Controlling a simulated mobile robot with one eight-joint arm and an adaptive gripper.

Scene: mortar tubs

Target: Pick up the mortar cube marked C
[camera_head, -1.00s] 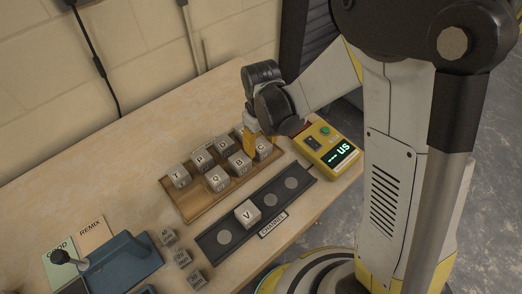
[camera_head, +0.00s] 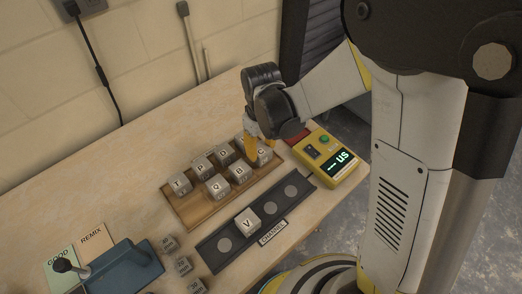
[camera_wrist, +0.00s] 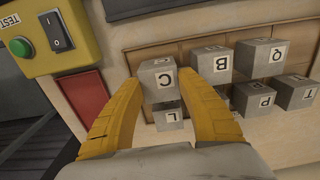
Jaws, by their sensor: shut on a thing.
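The mortar cube marked C (camera_head: 262,155) is a grey block with a white letter label, at the right end of the front row on the wooden tray (camera_head: 192,216). In the wrist view the C cube (camera_wrist: 159,78) sits between the two yellow fingers of my gripper (camera_wrist: 162,95), its letter upside down. My gripper (camera_head: 256,148) is shut on it from above. I cannot tell whether the cube is clear of the tray. A cube marked L (camera_wrist: 170,117) shows just behind it, partly hidden. The cube marked B (camera_wrist: 218,64) stands beside it.
Cubes Q (camera_head: 216,188), T (camera_head: 180,184), P (camera_head: 203,166) and D (camera_head: 223,153) share the tray. A dark channel strip (camera_head: 267,207) in front holds cube V (camera_head: 248,222). A yellow tester (camera_head: 330,156) stands right, a blue lever press (camera_head: 125,265) left.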

